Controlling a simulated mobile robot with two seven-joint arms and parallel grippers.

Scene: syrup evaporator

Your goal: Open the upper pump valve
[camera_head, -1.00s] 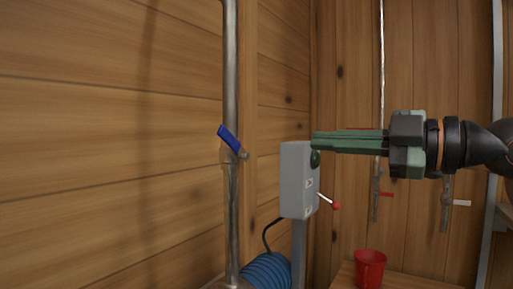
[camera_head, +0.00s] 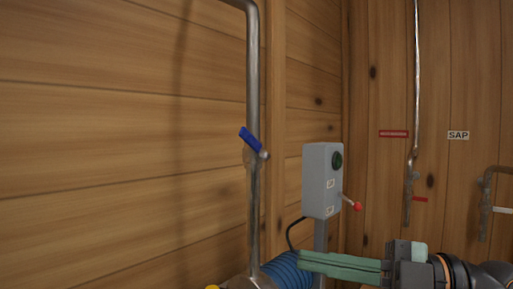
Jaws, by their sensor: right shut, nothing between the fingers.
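The upper pump valve shows as a blue lever handle (camera_head: 250,139) on a vertical metal pipe (camera_head: 254,85) near the left wooden wall. The handle is tilted, running from upper left to lower right across the pipe. My right gripper (camera_head: 301,260) comes in from the lower right. Its green fingers are shut and empty, pointing left, well below and to the right of the blue handle and apart from it. The fingertips appear in front of the blue coil. My left gripper is not in view.
A grey control box (camera_head: 321,180) with a red-tipped lever (camera_head: 357,206) stands right of the pipe. A blue coil (camera_head: 284,270) sits at the pipe's foot. Another pipe (camera_head: 416,90) and a SAP label (camera_head: 458,135) are on the back wall. Space left of the pipe is clear.

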